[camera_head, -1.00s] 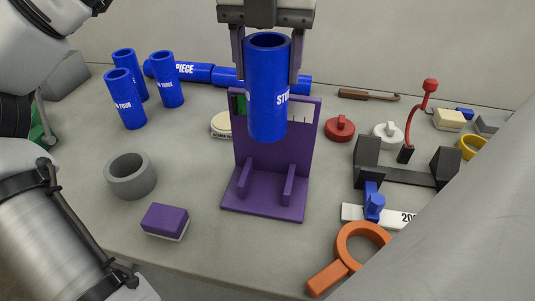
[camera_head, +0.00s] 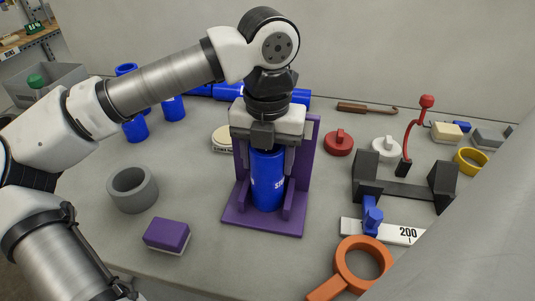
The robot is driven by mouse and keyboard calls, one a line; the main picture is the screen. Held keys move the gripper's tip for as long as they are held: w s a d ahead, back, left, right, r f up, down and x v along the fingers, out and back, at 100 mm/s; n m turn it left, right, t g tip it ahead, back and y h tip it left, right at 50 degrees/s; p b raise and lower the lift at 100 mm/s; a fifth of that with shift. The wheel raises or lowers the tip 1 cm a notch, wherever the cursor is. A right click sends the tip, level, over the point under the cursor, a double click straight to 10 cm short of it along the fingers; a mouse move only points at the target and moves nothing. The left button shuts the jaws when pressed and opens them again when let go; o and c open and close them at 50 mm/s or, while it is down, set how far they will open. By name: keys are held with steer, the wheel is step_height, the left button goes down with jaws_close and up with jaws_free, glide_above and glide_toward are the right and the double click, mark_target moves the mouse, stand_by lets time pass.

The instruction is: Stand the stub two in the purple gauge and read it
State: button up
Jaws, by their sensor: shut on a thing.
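The blue stub (camera_head: 267,182) stands upright in the purple gauge (camera_head: 304,160), between its two low side rails and in front of its back plate. Its white lettering is partly hidden, with only the start showing. My gripper (camera_head: 266,147) points down over the stub, with its fingers on either side of the stub's top, shut on it. The stub's foot appears to be at the gauge's base. My gripper and wrist hide the stub's top rim and most of the gauge's back plate, including its marks.
Other blue stubs (camera_head: 174,108) stand at the back left, partly behind my arm. A grey ring (camera_head: 132,190) and purple block (camera_head: 167,235) lie left of the gauge. A black clamp (camera_head: 405,188), white rule (camera_head: 400,232) and orange ring tool (camera_head: 361,264) lie to the right.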

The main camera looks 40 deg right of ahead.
steer(key=shift+f+b, duration=0.2)
steer(key=shift+b, duration=0.1)
steer(key=o, duration=1.1)
steer(key=shift+r, duration=0.1)
steer(key=shift+r, duration=0.1)
step_height(320, 180, up, 12)
steer(key=shift+r+b, duration=0.1)
steer(key=shift+b, duration=0.3)
